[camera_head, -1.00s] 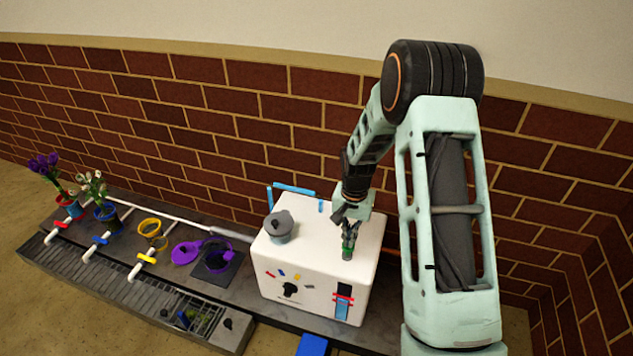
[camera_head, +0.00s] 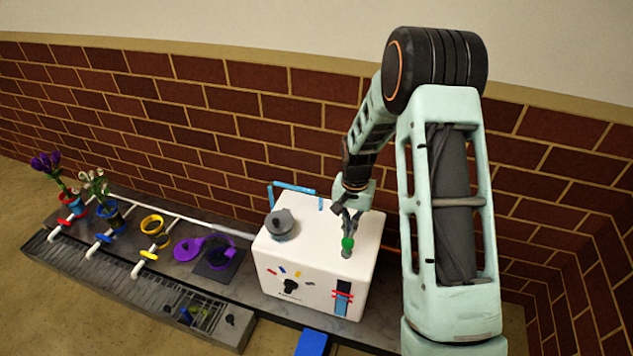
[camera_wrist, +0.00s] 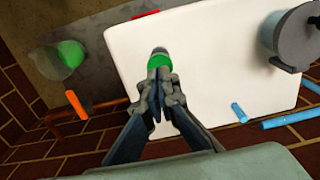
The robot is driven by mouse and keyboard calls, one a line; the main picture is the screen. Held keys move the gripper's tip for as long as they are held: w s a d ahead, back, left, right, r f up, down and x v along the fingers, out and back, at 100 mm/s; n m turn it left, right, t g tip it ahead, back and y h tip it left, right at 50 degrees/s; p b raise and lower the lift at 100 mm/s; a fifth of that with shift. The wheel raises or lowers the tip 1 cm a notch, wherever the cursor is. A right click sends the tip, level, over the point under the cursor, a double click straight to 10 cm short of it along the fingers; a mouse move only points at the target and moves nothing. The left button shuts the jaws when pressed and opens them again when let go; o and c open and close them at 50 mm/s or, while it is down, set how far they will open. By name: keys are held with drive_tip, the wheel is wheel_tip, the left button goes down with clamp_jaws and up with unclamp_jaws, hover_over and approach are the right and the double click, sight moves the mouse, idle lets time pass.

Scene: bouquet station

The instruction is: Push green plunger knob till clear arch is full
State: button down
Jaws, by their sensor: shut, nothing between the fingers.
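The green plunger knob (camera_head: 347,243) stands on a short grey stem near the right side of the white box's top (camera_head: 325,228). In the wrist view the knob (camera_wrist: 159,63) shows just beyond my fingertips. My gripper (camera_head: 349,226) is shut and empty, pointing down right at the knob; I cannot tell whether it touches. It also shows in the wrist view (camera_wrist: 164,90). A light-blue tube arch (camera_head: 293,188) rises behind the box's back left; its fill level is too small to read. A blue window with red bands (camera_head: 342,297) is on the box front.
A grey lidded pot (camera_head: 281,225) sits on the box's left top. A brick wall stands close behind.

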wheel_tip(320, 180, up, 8)
drive_tip(key=p, duration=0.5)
drive_tip(key=shift+r, duration=0.2)
